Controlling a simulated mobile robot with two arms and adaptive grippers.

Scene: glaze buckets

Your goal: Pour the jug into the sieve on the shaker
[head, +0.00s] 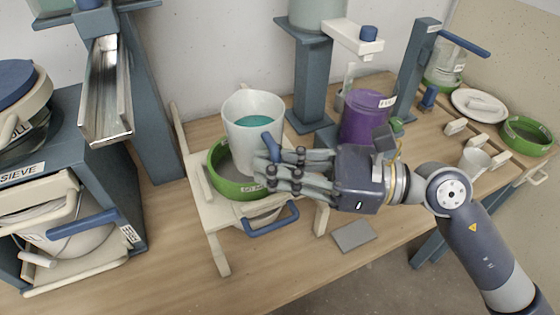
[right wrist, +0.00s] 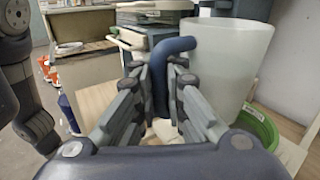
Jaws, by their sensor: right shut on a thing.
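A translucent white jug (head: 243,140) with teal liquid inside stands nearly upright over the green-rimmed sieve (head: 225,183) in the head view. My right gripper (head: 262,170) is shut on the jug's blue handle. In the right wrist view the fingers (right wrist: 158,95) close around the handle (right wrist: 160,65), with the jug (right wrist: 230,60) to its right. The sieve rests on the cream shaker frame (head: 205,215), which has a blue handle (head: 272,220) at its front. The jug hides part of the sieve. My left gripper is not in view.
A purple container (head: 365,118) stands right of the jug, behind my right gripper. A blue-grey stand (head: 310,80) rises behind. A machine labelled SIEVE (head: 30,175) and a metal chute (head: 107,95) are at left. A grey plate (head: 354,235) lies near the table's front. Bare table lies front left.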

